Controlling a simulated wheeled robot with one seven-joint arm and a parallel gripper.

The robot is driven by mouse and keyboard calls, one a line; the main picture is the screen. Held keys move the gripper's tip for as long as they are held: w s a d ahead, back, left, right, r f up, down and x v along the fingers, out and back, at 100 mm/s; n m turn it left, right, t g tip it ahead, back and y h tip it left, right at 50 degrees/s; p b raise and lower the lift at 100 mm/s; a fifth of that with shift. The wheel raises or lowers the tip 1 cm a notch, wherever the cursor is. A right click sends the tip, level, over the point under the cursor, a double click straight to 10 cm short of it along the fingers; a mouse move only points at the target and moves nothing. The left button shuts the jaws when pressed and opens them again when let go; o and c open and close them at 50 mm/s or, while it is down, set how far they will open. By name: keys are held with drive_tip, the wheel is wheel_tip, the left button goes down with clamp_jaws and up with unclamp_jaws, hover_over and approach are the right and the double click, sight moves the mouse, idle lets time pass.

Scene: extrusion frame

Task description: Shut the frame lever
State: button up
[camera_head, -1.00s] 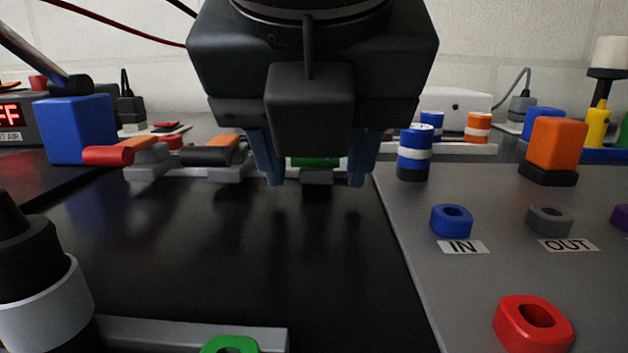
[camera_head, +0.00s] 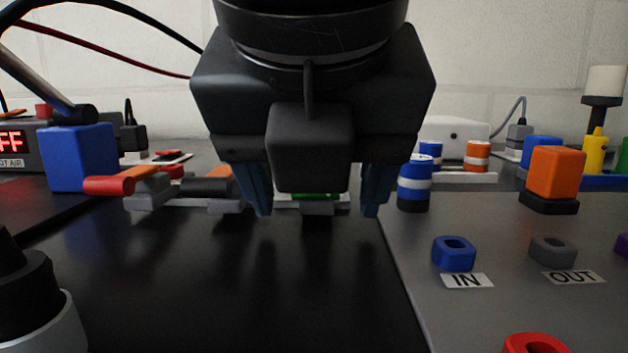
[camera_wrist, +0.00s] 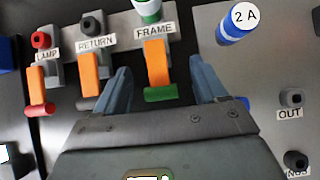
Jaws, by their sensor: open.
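The frame lever (camera_wrist: 156,68) is an orange bar with a green cross grip, below a "FRAME" label in the wrist view. Its grip lies towards the camera, on the side away from the label. In the head view only a bit of its green grip (camera_head: 316,196) shows, below my gripper's dark housing. My gripper (camera_head: 315,208) is open and points down, its blue fingers apart on either side of the lever. In the wrist view my gripper (camera_wrist: 161,80) also has one finger left and one right of the lever, with visible gaps. Nothing is held.
The return lever (camera_wrist: 89,75), with a black grip, is close beside my left finger. The lamp lever (camera_wrist: 37,86), with a red grip, is further left. A blue-and-white cylinder (camera_head: 414,183) stands right of my right finger. The black surface in front (camera_head: 230,280) is clear.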

drive_tip(key=p+v, duration=0.1)
drive_tip(key=v, duration=0.6)
drive_tip(key=shift+s+r+p, duration=0.25)
drive_tip(key=shift+r+p, duration=0.05)
drive_tip(key=shift+p, duration=0.05)
